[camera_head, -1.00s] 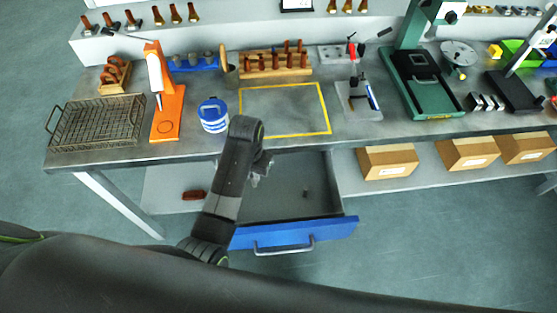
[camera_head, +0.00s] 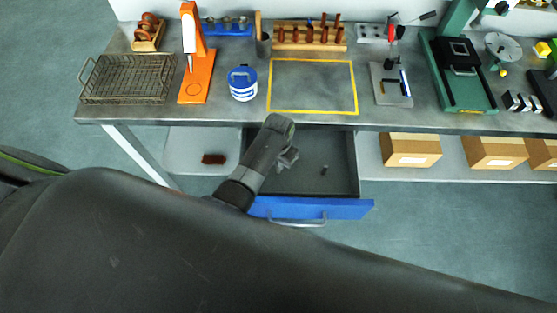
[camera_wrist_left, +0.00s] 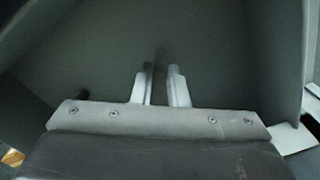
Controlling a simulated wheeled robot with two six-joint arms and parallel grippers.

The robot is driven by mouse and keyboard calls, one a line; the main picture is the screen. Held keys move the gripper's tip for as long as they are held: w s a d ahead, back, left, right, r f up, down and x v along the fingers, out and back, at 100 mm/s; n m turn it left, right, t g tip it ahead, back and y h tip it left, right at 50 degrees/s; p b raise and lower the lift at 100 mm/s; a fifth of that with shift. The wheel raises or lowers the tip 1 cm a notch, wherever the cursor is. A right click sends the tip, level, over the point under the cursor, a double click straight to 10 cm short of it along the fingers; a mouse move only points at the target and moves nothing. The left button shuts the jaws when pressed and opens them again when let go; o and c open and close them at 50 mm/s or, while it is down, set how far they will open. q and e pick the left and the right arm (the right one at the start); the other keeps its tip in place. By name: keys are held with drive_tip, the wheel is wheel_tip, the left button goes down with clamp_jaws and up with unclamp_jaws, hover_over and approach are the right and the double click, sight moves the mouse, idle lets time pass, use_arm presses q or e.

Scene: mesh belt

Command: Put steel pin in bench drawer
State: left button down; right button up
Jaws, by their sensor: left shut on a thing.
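The bench drawer with a blue front (camera_head: 345,208) is pulled open below the worktop. My left gripper (camera_head: 291,156) is over the open drawer, pointing down into it. In the left wrist view its two fingers (camera_wrist_left: 160,88) are shut on a slim grey steel pin (camera_wrist_left: 160,62), which is dim and blurred against the drawer floor (camera_wrist_left: 100,50). The pin is too small to make out in the head view. A small dark piece (camera_head: 323,170) stands or lies on the drawer floor to the right of the gripper. My right gripper is not in view.
On the bench stand a wire basket (camera_head: 128,82), an orange stand (camera_head: 194,60), a blue-and-white tub (camera_head: 242,84) and a rack of wooden-handled tools (camera_head: 310,38). The yellow-outlined area (camera_head: 312,88) is clear. Cardboard boxes (camera_head: 410,150) sit on the lower shelf.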

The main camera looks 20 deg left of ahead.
use_arm(q)
drive_tip(key=shift+f, duration=0.15)
drive_tip(key=shift+f, duration=0.15)
drive_tip(key=c, duration=1.4)
unclamp_jaws()
drive_tip(key=shift+c, duration=0.2)
wheel_tip(320, 180, up, 13)
drive_tip(key=shift+f, duration=0.2)
